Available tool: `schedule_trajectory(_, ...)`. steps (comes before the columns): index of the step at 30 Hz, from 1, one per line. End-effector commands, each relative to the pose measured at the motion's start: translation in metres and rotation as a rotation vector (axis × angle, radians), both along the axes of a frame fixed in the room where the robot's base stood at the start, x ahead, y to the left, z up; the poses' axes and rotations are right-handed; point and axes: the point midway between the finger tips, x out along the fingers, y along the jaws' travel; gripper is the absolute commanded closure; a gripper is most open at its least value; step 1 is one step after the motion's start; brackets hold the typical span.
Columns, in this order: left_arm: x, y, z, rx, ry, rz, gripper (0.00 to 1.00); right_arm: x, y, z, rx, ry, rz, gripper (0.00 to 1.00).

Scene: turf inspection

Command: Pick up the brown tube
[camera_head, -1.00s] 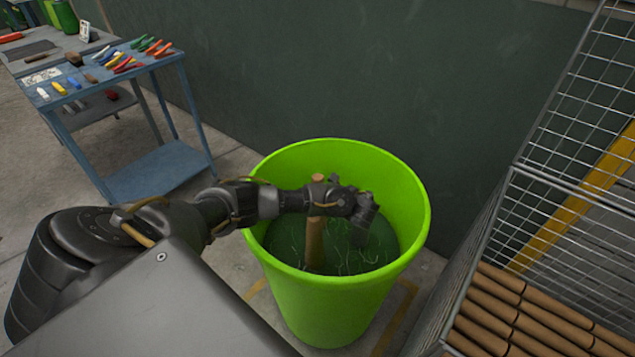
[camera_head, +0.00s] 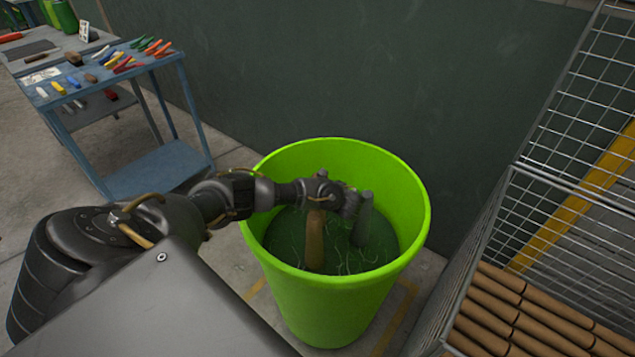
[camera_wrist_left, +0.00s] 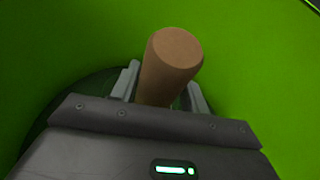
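The brown tube (camera_head: 315,245) stands nearly upright in a green bin (camera_head: 335,295), its lower end in dark green contents. My left gripper (camera_head: 343,225) points down into the bin, beside and over the tube's top. One grey finger shows to the right of the tube with a gap; the other is not clear in the head view. In the left wrist view the tube (camera_wrist_left: 170,65) rises between the two fingers, which look open around it. Whether either finger touches it I cannot tell. My right gripper is not in view.
A wire mesh cage (camera_head: 575,125) with several stacked brown tubes (camera_head: 520,310) stands at the right. A blue table (camera_head: 125,75) with coloured tools is at the back left. A dark wall (camera_head: 350,80) is behind the bin, whose rim surrounds my gripper.

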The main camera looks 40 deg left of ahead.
Motion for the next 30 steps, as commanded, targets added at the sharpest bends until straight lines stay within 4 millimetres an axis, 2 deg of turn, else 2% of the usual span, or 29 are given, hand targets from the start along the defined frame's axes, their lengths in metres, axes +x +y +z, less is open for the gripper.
schedule_trajectory(1, 0.0, 0.0, 0.0, 0.0, 0.0, 0.0, 0.62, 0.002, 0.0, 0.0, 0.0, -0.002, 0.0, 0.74)
schedule_trajectory(8, 0.0, 0.0, 0.0, 0.0, 0.0, 0.0, 0.92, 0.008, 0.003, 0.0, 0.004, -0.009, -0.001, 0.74)
schedule_trajectory(16, 0.0, 0.0, 0.001, 0.0, 0.0, 0.0, 0.92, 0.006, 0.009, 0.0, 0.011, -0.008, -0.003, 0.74)
schedule_trajectory(20, 0.0, 0.0, 0.009, -0.001, -0.001, 0.0, 0.92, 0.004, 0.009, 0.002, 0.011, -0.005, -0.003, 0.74)
schedule_trajectory(25, 0.0, 0.0, 0.036, -0.001, -0.003, 0.0, 0.92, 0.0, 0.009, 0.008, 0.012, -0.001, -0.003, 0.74)
schedule_trajectory(30, -0.035, 0.001, 0.074, -0.002, 0.0, -0.002, 0.92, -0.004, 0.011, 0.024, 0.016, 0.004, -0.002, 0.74)
